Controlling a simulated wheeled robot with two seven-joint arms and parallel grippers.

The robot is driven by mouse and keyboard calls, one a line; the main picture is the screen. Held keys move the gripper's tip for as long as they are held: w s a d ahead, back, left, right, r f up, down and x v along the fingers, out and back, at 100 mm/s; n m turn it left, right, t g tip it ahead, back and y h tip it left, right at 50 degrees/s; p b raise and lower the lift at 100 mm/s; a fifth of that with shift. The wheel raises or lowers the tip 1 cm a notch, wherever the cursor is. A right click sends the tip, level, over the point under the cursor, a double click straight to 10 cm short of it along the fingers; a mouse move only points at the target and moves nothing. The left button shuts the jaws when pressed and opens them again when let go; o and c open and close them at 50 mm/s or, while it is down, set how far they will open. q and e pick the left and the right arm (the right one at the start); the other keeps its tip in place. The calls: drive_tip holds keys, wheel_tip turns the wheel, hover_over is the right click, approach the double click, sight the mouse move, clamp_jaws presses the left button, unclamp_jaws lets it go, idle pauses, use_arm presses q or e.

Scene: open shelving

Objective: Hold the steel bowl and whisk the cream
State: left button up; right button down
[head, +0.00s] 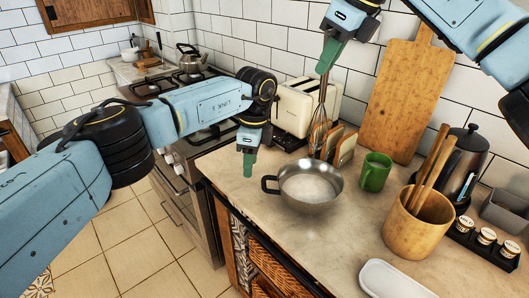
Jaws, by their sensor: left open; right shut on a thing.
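The steel bowl (308,201), a round metal bowl with side handles, stands on the counter near its front edge. Pale cream (308,187) shows inside it. My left gripper (248,172) is open and empty, pointing down beside the bowl's left handle (269,184), apart from it. My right gripper (328,66) is shut on the whisk (321,110) by its handle. The whisk hangs with its wires down, above and behind the bowl, in front of the toaster and bread. Its lowest tip is hard to make out there.
A white toaster (292,106) and bread slices (346,150) stand behind the bowl. A green mug (375,172) is right of it. A wooden utensil pot (418,222), black kettle (463,165) and jar rack (485,238) fill the right. A white dish (392,281) lies in front.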

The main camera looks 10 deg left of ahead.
sight(264, 189)
use_arm(q)
drive_tip(key=d+r, duration=0.2)
drive_tip(key=d, duration=0.1)
drive_tip(key=shift+r+t+h, duration=0.15)
drive_tip(key=shift+t+h, duration=0.15)
drive_tip(key=shift+h, duration=0.1)
drive_tip(key=shift+d+n, duration=0.2)
drive_tip(key=shift+n, duration=0.1)
wheel_tip(264, 189, down, 12)
drive_tip(key=shift+r, duration=0.15)
drive_tip(key=shift+c, duration=0.4)
clamp_jaws()
drive_tip(key=c, duration=0.7)
unclamp_jaws()
clamp_jaws()
